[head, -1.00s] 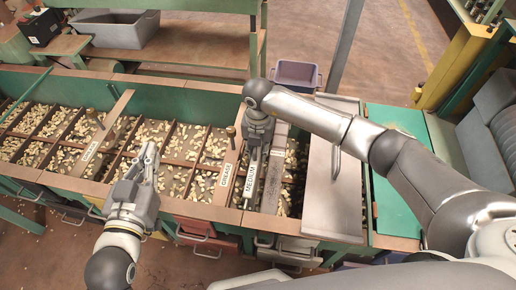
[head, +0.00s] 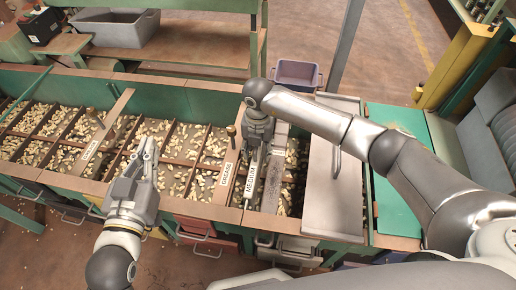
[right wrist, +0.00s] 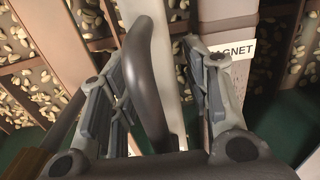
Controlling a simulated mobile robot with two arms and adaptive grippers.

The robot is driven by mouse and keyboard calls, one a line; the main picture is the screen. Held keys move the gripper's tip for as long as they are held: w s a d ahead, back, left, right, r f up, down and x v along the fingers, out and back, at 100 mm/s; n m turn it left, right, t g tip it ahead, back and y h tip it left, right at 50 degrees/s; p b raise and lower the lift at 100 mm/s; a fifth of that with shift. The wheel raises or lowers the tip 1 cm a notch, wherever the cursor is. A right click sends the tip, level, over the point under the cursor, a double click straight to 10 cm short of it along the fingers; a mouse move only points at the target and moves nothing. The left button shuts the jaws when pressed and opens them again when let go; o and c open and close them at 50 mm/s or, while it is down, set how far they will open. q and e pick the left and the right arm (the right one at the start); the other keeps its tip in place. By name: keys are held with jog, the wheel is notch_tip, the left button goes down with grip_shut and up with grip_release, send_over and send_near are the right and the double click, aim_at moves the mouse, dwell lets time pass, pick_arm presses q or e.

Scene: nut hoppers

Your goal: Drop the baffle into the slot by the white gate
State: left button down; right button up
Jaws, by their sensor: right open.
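My right gripper (head: 256,150) is over the right part of the long hopper, above the pale labelled bar (head: 249,187) and the grey bar (head: 273,165). In the right wrist view my right gripper (right wrist: 158,95) is open. A dark rounded handle (right wrist: 146,80) lies between its fingers, with a pale strip (right wrist: 172,70) behind it. A white label (right wrist: 231,51) ending in "GNET" is just right of the fingers. I cannot tell for certain which piece is the baffle or the white gate. My left gripper (head: 148,158) looks open and empty above the hopper's front edge.
The green hopper has several nut-filled compartments. Two wooden labelled bars, a left one (head: 106,130) and a middle one (head: 228,165), cross it. A metal cover with a handle (head: 335,175) lies to the right. A purple bin (head: 297,73) and a grey tub (head: 112,28) stand behind.

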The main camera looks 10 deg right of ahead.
jog(key=shift+d+f, duration=0.1)
notch_tip(320, 180, up, 12)
jog(key=shift+r, duration=0.1)
dwell(0.4)
